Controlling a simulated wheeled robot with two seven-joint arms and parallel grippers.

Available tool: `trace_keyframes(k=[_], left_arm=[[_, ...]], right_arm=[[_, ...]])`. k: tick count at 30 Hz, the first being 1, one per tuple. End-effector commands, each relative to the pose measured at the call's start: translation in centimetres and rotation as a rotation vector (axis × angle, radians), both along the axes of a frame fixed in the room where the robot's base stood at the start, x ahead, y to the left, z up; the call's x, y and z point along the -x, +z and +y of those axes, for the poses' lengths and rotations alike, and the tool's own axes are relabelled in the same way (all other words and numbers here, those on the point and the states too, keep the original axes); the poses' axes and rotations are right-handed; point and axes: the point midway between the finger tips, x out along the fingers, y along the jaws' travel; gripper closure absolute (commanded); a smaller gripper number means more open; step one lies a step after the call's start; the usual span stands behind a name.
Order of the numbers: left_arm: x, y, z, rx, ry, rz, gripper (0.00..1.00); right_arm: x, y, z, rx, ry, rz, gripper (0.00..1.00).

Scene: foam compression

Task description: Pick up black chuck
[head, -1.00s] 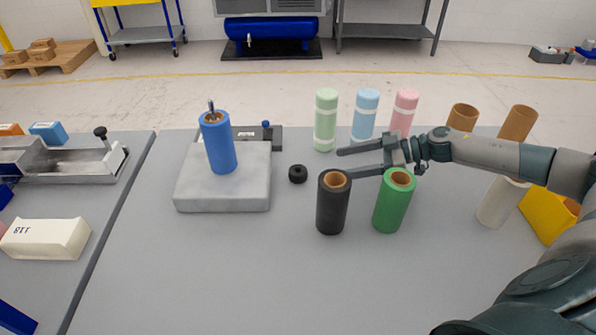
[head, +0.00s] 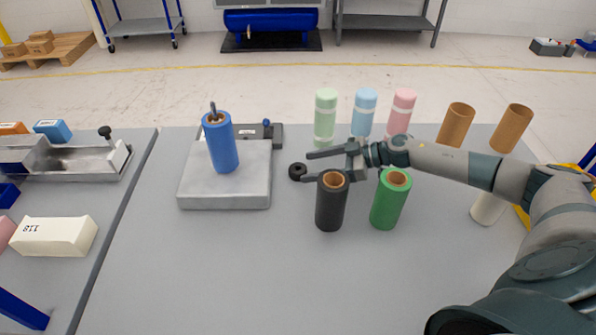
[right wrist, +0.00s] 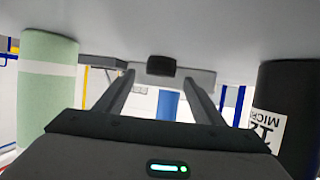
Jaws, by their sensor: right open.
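The black chuck (head: 297,171) is a small dark ring lying on the grey table, right of the stone block. In the right wrist view the chuck (right wrist: 161,66) shows ahead, between the lines of the two fingers and just beyond their tips. My right gripper (head: 309,166) is open and empty, low over the table, with its fingertips close to the chuck's right side. It also shows in the right wrist view (right wrist: 160,82). My left gripper is not in view.
A black roll (head: 331,205) and a green roll (head: 389,202) stand in front of my right gripper. A pale green roll (head: 325,120), a light blue one (head: 363,115) and a pink one (head: 399,113) stand behind. A blue roll (head: 220,145) stands on the block (head: 225,193). The front table is clear.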

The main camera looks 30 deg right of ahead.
Motion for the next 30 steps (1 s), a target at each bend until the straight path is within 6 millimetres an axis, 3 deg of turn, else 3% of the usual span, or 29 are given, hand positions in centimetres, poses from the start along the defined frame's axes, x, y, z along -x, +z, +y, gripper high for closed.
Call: trace_keyframes(k=[17, 30], left_arm=[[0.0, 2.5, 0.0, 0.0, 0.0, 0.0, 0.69], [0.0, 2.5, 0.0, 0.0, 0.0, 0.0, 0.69]], right_arm=[[-2.6, -1.6, 3.6, -0.002, 0.0, 0.0, 0.38], [-2.8, -2.0, 3.8, 0.0, 0.0, 0.0, 0.38]])
